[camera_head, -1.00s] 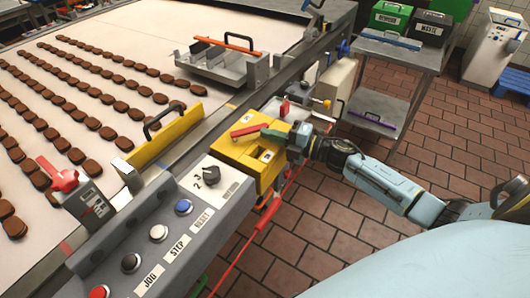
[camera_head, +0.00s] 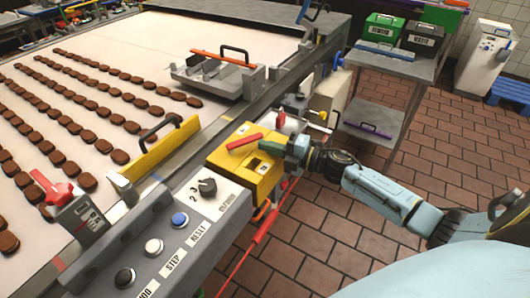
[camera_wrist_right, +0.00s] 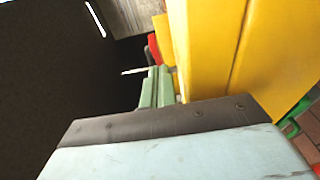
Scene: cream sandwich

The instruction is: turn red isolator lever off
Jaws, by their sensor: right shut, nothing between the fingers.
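The yellow isolator box (camera_head: 232,172) is mounted on the side of the conveyor machine. Its red lever (camera_head: 244,141) lies across the top of the box, slanting slightly up to the right. My right gripper (camera_head: 291,146) has green fingers and is shut and empty at the right edge of the box, to the right of the lever. In the right wrist view, the shut fingers (camera_wrist_right: 158,84) are beside the yellow box (camera_wrist_right: 212,45). A small red part (camera_wrist_right: 153,48), probably the lever, shows just past the fingertips. Contact cannot be told. My left gripper is not in view.
A grey button panel (camera_head: 165,240) with a black knob stands left of the box. Another red lever (camera_head: 50,187) sits on a grey block at the far left. A yellow guide plate (camera_head: 160,149) and the biscuit belt lie behind. Open tiled floor (camera_head: 330,230) is at right.

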